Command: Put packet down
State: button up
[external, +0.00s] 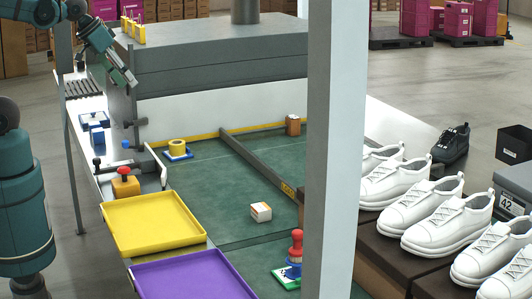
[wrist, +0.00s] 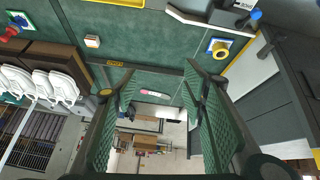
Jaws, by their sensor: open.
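A small white packet (external: 260,212) with a brownish side lies on the green work surface, right of the yellow tray and apart from everything. What looks like the same packet shows at the upper left of the wrist view (wrist: 92,41). My gripper (external: 122,77) is raised at the upper left of the external view, beside the grey machine housing and far from the packet. In the wrist view my gripper (wrist: 158,78) has its two green ribbed fingers spread apart, with nothing between them.
A yellow tray (external: 152,222) and a purple tray (external: 192,279) stand along the front left. A low divider (external: 255,163) crosses the green surface. A grey post (external: 332,150) hides part of the scene. White shoes (external: 437,215) stand at right. Green surface around the packet is clear.

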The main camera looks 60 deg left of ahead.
jog(key=shift+s+a+f+m+t, duration=0.1)
jog(key=shift+s+a+f+m, duration=0.15)
jog(key=shift+s, duration=0.3)
jog(key=shift+s+a+f+m+t, duration=0.1)
jog(key=shift+s+a+m, duration=0.2)
jog(key=shift+s, duration=0.2)
jog(key=shift+s+a+f+m+t, duration=0.1)
jog(key=shift+s+a+f+m, duration=0.15)
jog(key=shift+s, duration=0.3)
